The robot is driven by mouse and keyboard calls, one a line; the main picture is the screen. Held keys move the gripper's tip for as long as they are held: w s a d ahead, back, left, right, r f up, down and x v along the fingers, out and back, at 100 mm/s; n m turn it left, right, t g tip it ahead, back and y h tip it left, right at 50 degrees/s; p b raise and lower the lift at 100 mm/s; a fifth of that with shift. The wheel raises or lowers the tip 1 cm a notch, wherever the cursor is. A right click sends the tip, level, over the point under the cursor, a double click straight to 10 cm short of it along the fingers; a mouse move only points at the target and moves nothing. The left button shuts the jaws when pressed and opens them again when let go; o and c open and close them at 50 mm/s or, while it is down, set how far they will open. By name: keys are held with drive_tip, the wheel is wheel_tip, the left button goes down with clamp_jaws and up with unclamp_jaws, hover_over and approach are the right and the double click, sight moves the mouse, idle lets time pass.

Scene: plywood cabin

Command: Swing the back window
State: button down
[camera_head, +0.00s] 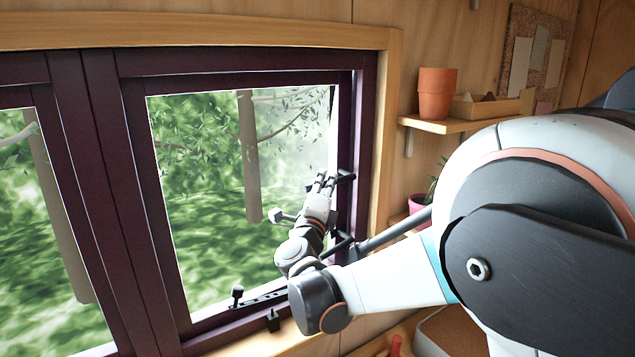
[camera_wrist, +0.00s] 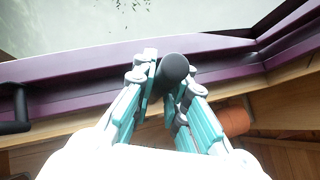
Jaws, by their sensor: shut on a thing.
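The back window has a dark purple frame (camera_head: 137,210) and a glazed right-hand sash, with green trees behind the glass. A black handle (camera_head: 346,177) sits on the right side of the sash. My gripper (camera_head: 323,181) is at this handle, reaching from below. In the wrist view, my gripper (camera_wrist: 167,84) has its teal fingers on both sides of the dark round-ended handle (camera_wrist: 175,68) and is shut on it. The purple sash frame (camera_wrist: 80,88) runs across behind the fingers. I cannot tell exactly how far the sash is open.
A second black handle (camera_head: 341,246) sits lower on the right side. A black stay bar (camera_head: 262,299) lies along the bottom frame. A shelf (camera_head: 450,124) with terracotta pots (camera_head: 437,95) is on the right wall, close to my arm. A pink pot (camera_head: 418,203) stands below it.

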drive_tip(key=shift+s+d+f+m+h, duration=0.1)
drive_tip(key=shift+s+d+m+h, duration=0.15)
drive_tip(key=shift+s, duration=0.3)
drive_tip(key=shift+s+d+f+m+h, duration=0.1)
drive_tip(key=shift+s+d+m+h, duration=0.1)
drive_tip(key=shift+s+h, duration=0.25)
drive_tip(key=shift+s, duration=0.1)
drive_tip(key=c, duration=1.9)
unclamp_jaws()
drive_tip(key=o, duration=0.3)
drive_tip(key=shift+s+r, duration=0.2)
drive_tip(key=shift+s, duration=0.05)
drive_tip(key=shift+w, duration=0.2)
drive_tip(key=shift+s+f, duration=0.1)
drive_tip(key=v, duration=1.2)
